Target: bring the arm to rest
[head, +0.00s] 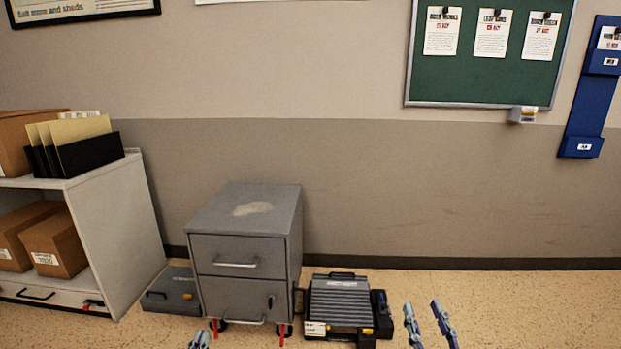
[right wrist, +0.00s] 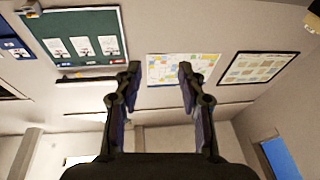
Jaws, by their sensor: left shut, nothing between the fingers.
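My left gripper (head: 199,341) shows at the bottom edge of the head view, below the grey cabinet. Its fingers are together with nothing between them, and most of its arm is out of the picture. My right gripper (head: 422,307) is at the lower right of the head view, to the right of the black case. Its two fingers stand apart and point up. In the right wrist view the right gripper (right wrist: 158,72) is open and empty, with the wall and ceiling behind it.
A grey drawer cabinet (head: 240,222) stands against the wall. A black ribbed case (head: 341,304) and a dark flat case (head: 174,290) lie on the floor beside it. A white shelf (head: 118,225) with boxes is at left. The floor at far right is clear.

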